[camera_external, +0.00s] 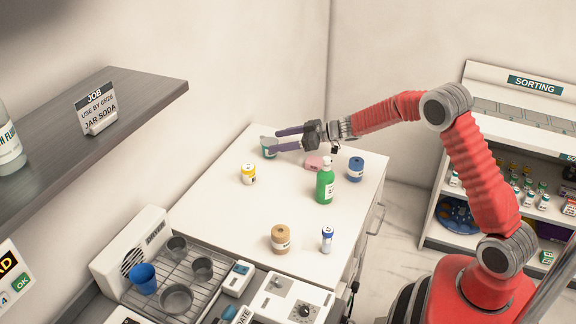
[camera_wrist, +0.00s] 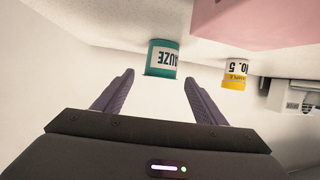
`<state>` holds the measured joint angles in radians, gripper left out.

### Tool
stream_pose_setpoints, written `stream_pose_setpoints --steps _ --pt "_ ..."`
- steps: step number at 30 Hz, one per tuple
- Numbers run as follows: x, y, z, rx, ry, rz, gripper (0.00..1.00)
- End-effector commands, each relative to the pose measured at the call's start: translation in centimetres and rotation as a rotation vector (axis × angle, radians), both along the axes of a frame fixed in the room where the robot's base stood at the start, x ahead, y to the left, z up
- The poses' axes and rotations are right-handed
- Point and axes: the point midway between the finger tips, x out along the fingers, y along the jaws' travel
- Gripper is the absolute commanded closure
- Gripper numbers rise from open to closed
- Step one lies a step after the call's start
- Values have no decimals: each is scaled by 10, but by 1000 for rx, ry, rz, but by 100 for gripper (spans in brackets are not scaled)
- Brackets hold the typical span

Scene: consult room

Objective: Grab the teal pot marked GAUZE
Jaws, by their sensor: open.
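The teal pot marked GAUZE (camera_wrist: 162,58) shows upside down in the wrist view, just beyond and between my fingertips, with part of its white label readable as "UZE". In the external view the teal pot (camera_external: 268,152) stands at the far left corner of the white table, partly hidden by my fingers. My gripper (camera_external: 283,139) is open, its two purple fingers pointing left towards the pot. In the wrist view my gripper (camera_wrist: 157,82) has nothing between its fingers.
A yellow-and-white pot (camera_external: 249,174) stands nearer on the white table (camera_external: 215,213). A pink block (camera_external: 314,162) lies below my wrist. A green pump bottle (camera_external: 325,183), a blue pot (camera_external: 355,169), a tan pot (camera_external: 281,239) and a blue-capped vial (camera_external: 327,239) stand around. The table's middle is clear.

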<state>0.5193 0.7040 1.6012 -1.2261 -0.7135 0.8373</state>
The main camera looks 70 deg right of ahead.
Motion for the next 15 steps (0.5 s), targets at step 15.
stream_pose_setpoints --steps 15 --pt "42 8 -16 1 0 0 35"
